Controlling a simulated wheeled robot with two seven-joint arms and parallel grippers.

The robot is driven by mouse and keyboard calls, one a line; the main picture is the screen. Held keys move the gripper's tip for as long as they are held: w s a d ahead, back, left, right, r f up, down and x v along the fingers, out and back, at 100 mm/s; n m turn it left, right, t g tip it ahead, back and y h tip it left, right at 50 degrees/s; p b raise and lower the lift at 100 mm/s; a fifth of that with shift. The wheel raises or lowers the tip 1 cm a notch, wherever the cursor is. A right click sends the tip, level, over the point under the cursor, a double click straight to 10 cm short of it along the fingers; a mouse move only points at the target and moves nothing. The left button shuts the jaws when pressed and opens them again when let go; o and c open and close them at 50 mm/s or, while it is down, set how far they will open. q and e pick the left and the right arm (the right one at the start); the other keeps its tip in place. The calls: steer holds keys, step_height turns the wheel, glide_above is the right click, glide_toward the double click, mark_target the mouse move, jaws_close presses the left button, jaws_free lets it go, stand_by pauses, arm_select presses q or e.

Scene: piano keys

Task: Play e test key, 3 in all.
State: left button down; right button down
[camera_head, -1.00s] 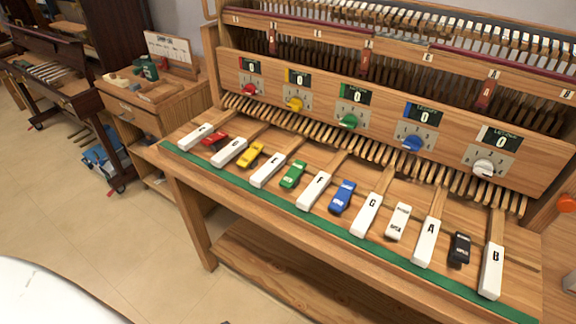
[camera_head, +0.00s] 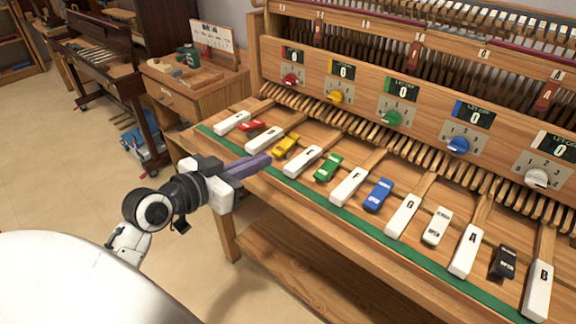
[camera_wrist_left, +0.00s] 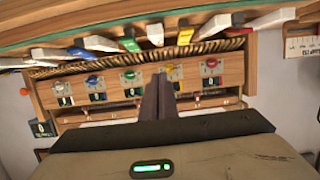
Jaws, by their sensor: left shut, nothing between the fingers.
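The white E key (camera_head: 304,161) lies in the row of lettered keys, between the yellow block (camera_head: 286,146) and the green block (camera_head: 329,167). In the left wrist view, which is upside down, the E key (camera_wrist_left: 155,34) is between the green and yellow blocks. My left gripper (camera_head: 266,160) is shut and empty, its dark fingers pointing right over the front edge near the D key (camera_head: 264,139). The tips are left of the E key and look apart from it. The fingers (camera_wrist_left: 158,82) also show in the wrist view. My right gripper is out of view.
Other white keys run from C (camera_head: 232,122) to B (camera_head: 537,290), with coloured blocks between. A green strip (camera_head: 345,218) lines the front edge. Behind stands a wooden panel (camera_head: 365,95) with dials and displays reading 0. A small cabinet (camera_head: 190,95) stands at the left.

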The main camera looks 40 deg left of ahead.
arm_select(q)
steer(key=shift+w, duration=0.1)
steer(key=p, duration=0.1)
glide_above(288, 170)
steer(key=f, duration=0.2)
steer(key=shift+w+d+f, duration=0.1)
steer(key=shift+w+f, duration=0.15)
steer(key=shift+f, duration=0.05)
steer(key=f, duration=0.3)
steer(key=shift+s, duration=0.25)
steer(key=shift+f, duration=0.5)
